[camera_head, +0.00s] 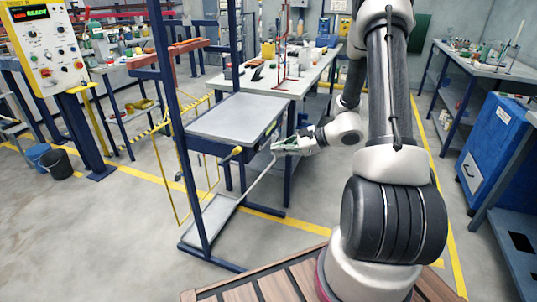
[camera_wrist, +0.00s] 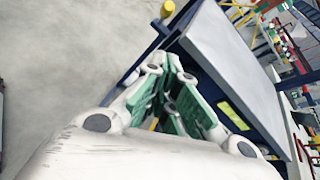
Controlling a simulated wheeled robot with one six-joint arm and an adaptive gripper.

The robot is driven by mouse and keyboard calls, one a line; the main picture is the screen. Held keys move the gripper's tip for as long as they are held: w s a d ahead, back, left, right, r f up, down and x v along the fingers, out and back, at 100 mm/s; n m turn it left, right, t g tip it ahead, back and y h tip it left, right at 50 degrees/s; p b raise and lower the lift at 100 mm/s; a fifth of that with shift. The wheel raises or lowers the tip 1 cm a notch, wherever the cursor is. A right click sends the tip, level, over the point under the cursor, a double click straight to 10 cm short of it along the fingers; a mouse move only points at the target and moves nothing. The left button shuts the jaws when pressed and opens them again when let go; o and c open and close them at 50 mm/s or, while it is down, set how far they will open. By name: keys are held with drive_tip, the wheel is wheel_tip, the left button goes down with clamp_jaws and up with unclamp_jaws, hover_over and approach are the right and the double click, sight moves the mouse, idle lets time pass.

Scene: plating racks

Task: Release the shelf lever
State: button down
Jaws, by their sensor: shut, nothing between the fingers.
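The rack's shelf (camera_head: 235,117) is a grey-topped tray with a dark blue frame. It also fills the upper right of the wrist view (camera_wrist: 235,60). A yellow knob (camera_head: 237,151) sticks out at the shelf's front side; I take it for the lever's end. A yellow knob also shows at the top of the wrist view (camera_wrist: 167,8). My gripper (camera_head: 276,147), with green finger pads, is shut and empty beside the shelf's right front side, to the right of the knob. In the wrist view my gripper (camera_wrist: 172,78) overlaps the shelf edge; contact cannot be told.
A pale bar (camera_head: 260,176) slants down from near my gripper towards the rack's lower shelf (camera_head: 212,218). A cluttered workbench (camera_head: 262,80) stands behind. A control panel (camera_head: 45,45) is at left, a blue cabinet (camera_head: 485,150) at right.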

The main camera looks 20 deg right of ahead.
drive_tip(key=shift+s+d+r, duration=0.25)
drive_tip(key=shift+d, duration=0.05)
wheel_tip(320, 180, down, 7)
drive_tip(key=s+m+t+y, duration=0.2)
drive_tip(key=m+t+y, duration=0.1)
drive_tip(key=y, duration=0.1)
drive_tip(key=shift+s+a+f+m, duration=0.2)
drive_tip(key=shift+s+a+m, duration=0.1)
drive_tip(key=shift+s, duration=0.1)
